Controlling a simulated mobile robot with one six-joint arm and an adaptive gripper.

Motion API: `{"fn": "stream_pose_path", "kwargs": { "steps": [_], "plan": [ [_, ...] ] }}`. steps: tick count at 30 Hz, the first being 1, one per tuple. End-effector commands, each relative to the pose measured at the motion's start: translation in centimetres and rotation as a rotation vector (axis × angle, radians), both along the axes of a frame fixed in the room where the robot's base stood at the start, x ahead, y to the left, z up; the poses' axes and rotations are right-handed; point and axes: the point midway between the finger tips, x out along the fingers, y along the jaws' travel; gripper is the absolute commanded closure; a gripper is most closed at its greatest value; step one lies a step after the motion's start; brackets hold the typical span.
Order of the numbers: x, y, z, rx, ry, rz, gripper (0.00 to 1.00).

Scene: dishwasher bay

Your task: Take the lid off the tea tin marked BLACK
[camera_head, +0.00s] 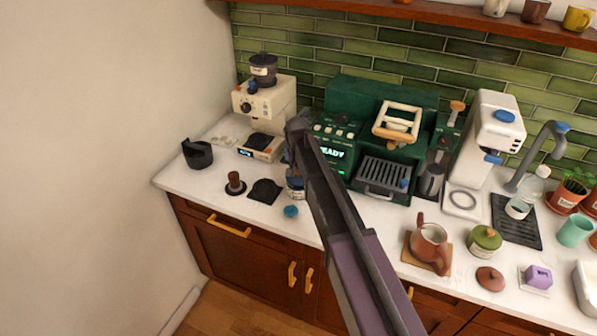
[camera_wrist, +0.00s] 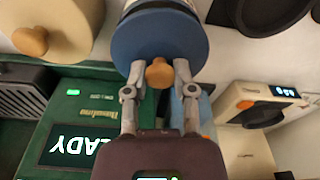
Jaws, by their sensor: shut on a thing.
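In the wrist view a round blue lid (camera_wrist: 140,42) with a wooden knob (camera_wrist: 159,74) is in front of my gripper (camera_wrist: 159,68). The fingers are shut on the knob, one on each side. A pale and dark tin body (camera_wrist: 150,4) shows past the lid's far edge; I cannot tell whether the lid is seated or raised. In the head view a blue and white tin (camera_head: 295,188) stands on the counter, mostly hidden behind my arm. The marking BLACK cannot be read in either view.
A cream tin with a wooden knob (camera_wrist: 30,40) is close by in the wrist view. The green espresso machine (camera_head: 345,125) and cream grinder (camera_head: 262,105) stand behind. A small blue object (camera_head: 291,211) lies near the counter's front edge. A teapot (camera_head: 428,240) stands to the right.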

Motion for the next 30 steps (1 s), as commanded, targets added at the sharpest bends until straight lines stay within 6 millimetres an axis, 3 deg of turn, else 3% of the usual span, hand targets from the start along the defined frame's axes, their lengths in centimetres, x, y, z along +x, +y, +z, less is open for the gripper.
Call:
{"fn": "stream_pose_path", "kwargs": {
  "steps": [6,18,24,30],
  "plan": [
    [0.0,0.0,2.5,0.0,0.0,0.0,0.98],
    [-9.9,-1.3,2.8,0.0,0.0,0.001,0.98],
    [-13.4,-1.7,3.1,0.0,0.0,0.0,0.98],
    [-15.3,-1.9,3.3,0.0,0.0,0.0,0.98]
  ]
}}
